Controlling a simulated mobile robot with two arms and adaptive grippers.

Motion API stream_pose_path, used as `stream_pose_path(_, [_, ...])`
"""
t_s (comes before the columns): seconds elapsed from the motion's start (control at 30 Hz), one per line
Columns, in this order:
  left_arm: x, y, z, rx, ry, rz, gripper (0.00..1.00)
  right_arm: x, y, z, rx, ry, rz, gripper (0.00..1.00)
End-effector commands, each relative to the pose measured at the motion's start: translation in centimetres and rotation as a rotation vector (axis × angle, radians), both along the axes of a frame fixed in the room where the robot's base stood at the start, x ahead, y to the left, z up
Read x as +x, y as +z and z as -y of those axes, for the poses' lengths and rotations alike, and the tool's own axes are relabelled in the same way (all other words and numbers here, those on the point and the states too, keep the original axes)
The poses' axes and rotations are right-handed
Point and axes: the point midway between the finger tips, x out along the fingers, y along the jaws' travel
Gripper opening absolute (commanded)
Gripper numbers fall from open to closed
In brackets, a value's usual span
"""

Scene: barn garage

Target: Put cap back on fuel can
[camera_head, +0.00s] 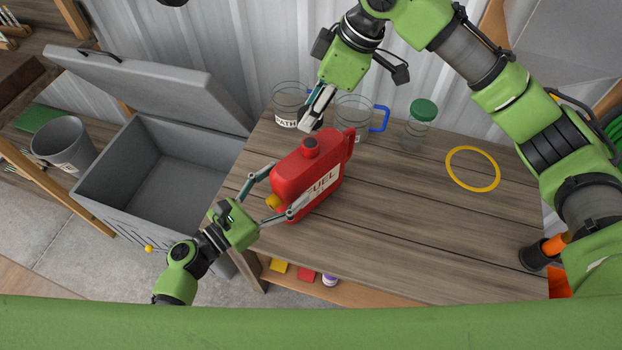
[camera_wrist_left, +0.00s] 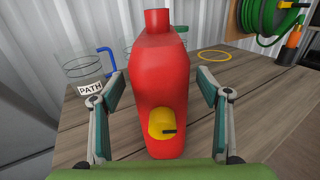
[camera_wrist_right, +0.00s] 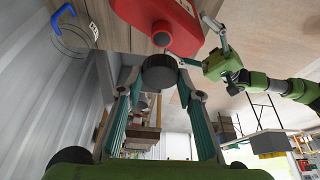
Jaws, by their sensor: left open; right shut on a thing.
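A yellow part (camera_wrist_left: 162,123) is on the end facing my left gripper. My left gripper (camera_head: 284,187) is open, with one finger on each side of the can. In the left wrist view (camera_wrist_left: 161,85), gaps show between the fingers and the can. The cap is apart from the neck.
A glass mug labelled PATH (camera_head: 286,123), a blue-handled mug (camera_head: 381,118) and a green-lidded jar (camera_head: 423,110) stand behind the can. A yellow ring (camera_head: 472,149) lies to the right. An open grey chest (camera_head: 110,215) stands left of the table. The table's front right is clear.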

Motion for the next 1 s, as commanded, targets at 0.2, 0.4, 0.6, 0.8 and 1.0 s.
stream_pose_path(0.2, [2.1,0.0,2.2,-0.001,-0.001,0.000,0.69,0.0,0.0,0.0,0.000,0.000,0.000,0.24])
stream_pose_path(0.4, [2.7,0.0,2.8,0.001,0.000,0.000,0.69,0.0,0.0,0.0,0.000,0.000,0.000,0.24])
stream_pose_path(0.6, [2.7,0.0,2.8,0.001,0.000,0.000,0.69,0.0,0.0,0.0,0.000,0.000,0.000,0.24])
stream_pose_path(0.8, [2.7,0.0,2.8,0.001,0.000,0.000,0.33,0.0,0.0,0.0,0.000,0.000,0.000,0.24])
stream_pose_path(1.0, [2.7,0.0,2.8,0.001,0.000,-0.001,0.11,0.0,-0.1,0.0,0.000,0.000,-0.001,0.24])
